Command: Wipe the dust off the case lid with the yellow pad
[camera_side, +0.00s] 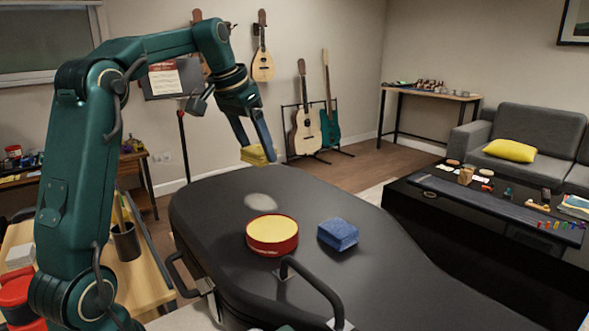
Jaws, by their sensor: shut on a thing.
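My gripper (256,146) is shut on the yellow pad (256,156) and holds it in the air above the far left part of the case lid. The black case lid (400,270) spreads across the middle of the view. A pale grey dust patch (261,202) lies on the lid, below the pad and a little to its right. The pad looks apart from the lid.
A round red tin with a yellow top (272,235) and a blue block (338,234) stand on the lid, nearer than the dust patch. A black handle (310,284) rises at the case's near edge. A dark low table (480,230) is at the right.

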